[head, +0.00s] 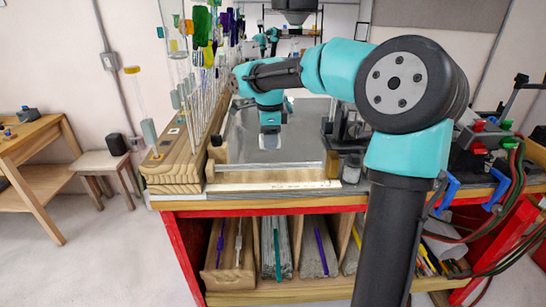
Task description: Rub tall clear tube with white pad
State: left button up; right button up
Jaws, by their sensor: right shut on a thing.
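My right gripper (270,140) points down over the metal tray in the head view, small and partly hidden by its own wrist. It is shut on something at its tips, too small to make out. Several tall clear tubes (195,105) stand upright in the wooden rack (172,172) to its left, apart from the gripper. I cannot tell which is the task's tube. I cannot make out the white pad for certain. My left gripper is not in view.
The shiny metal tray (240,148) has a wooden front strip (270,186). A small jar (351,168) stands at its right front corner. Dark apparatus and cables (480,140) crowd the right end of the bench. Colored glass pieces (202,25) stand tall at the back left.

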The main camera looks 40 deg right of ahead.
jog(key=shift+w+d+r, duration=0.3)
jog(key=shift+w, duration=0.35)
jog(key=shift+f, duration=0.1)
